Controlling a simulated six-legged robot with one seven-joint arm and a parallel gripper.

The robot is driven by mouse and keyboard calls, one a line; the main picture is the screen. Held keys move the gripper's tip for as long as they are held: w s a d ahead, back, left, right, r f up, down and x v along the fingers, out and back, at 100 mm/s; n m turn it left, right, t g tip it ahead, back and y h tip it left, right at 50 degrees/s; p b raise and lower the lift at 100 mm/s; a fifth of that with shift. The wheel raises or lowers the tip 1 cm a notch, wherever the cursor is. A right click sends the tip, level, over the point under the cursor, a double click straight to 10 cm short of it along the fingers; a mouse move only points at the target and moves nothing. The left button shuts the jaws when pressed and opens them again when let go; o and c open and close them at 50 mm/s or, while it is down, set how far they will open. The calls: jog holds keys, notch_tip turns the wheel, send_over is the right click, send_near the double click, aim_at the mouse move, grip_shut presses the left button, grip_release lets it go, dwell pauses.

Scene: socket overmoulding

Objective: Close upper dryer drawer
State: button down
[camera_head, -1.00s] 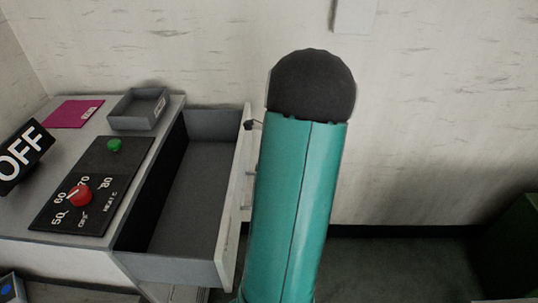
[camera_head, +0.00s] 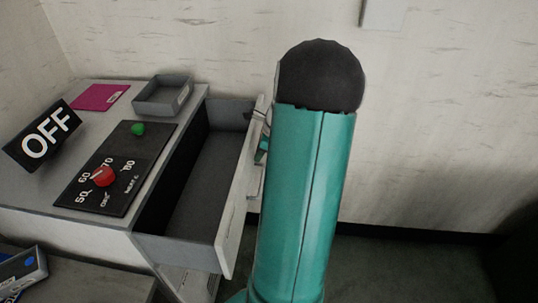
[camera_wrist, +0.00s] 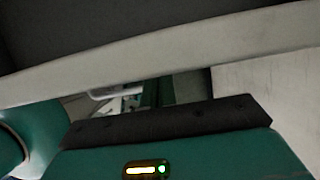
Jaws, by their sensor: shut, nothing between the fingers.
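The upper dryer drawer (camera_head: 243,195) is pulled out from the right side of the grey dryer cabinet (camera_head: 85,222). Its inside is empty, and its pale front panel faces right. My gripper (camera_head: 261,124) is shut and empty, at the outer face of the drawer front near its far end. My teal arm hides part of it, and I cannot tell whether it touches the panel. In the wrist view the pale drawer front (camera_wrist: 150,58) runs across the top, close to my dark gripper edge (camera_wrist: 170,122).
On the cabinet top are a control panel with a red knob (camera_head: 104,176) and green button (camera_head: 138,129), an OFF sign (camera_head: 42,138), a grey tray (camera_head: 164,96) and a magenta sheet (camera_head: 98,96). A wall (camera_head: 210,40) stands behind. Floor to the right is free.

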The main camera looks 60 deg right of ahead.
jog(key=w+a, duration=0.4)
jog(key=w, duration=0.5)
jog(key=w+a, duration=0.4)
jog(key=w, duration=0.6)
jog(key=shift+w+a, duration=0.15)
jog(key=shift+a, duration=0.05)
jog(key=shift+w+a+r, duration=0.1)
